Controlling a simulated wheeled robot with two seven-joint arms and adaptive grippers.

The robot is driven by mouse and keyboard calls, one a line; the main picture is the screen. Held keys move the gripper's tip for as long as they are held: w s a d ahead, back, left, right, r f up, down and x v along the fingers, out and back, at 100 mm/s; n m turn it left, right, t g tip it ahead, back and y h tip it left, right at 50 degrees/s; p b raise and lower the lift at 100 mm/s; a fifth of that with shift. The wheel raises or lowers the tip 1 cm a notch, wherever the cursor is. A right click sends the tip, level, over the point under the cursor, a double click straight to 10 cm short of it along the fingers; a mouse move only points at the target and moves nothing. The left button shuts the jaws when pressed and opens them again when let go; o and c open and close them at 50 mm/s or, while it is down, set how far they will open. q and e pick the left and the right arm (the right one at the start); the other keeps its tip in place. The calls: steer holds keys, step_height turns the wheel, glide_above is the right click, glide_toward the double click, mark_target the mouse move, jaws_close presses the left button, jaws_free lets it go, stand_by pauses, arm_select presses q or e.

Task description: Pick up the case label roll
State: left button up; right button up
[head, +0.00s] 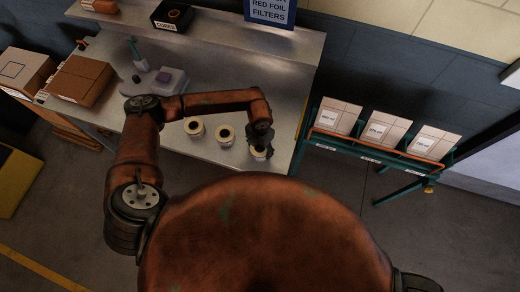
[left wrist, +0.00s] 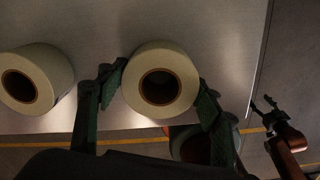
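Three pale rolls with dark cores stand on the steel table: a left one (head: 194,128), a middle one (head: 225,136) and a right one (head: 258,153). I cannot read which is the case label roll. My left gripper (head: 260,140) is down at the right roll, partly covering it. In the left wrist view this roll (left wrist: 160,62) sits between the spread fingers of my left gripper (left wrist: 160,85), very close to both pads; firm contact is not clear. My right gripper (left wrist: 263,103) shows at the right of the left wrist view, fingers apart and empty.
A neighbouring roll (left wrist: 50,65) stands left of the left fingers. The steel table (head: 285,95) ends just right of the right roll. Cartons (head: 80,80) and a black box (head: 172,15) are farther left.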

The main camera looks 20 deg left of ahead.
arm_select(q)
steer(key=c, duration=0.8)
steer(key=shift+c, duration=0.2)
steer(key=shift+r, duration=0.15)
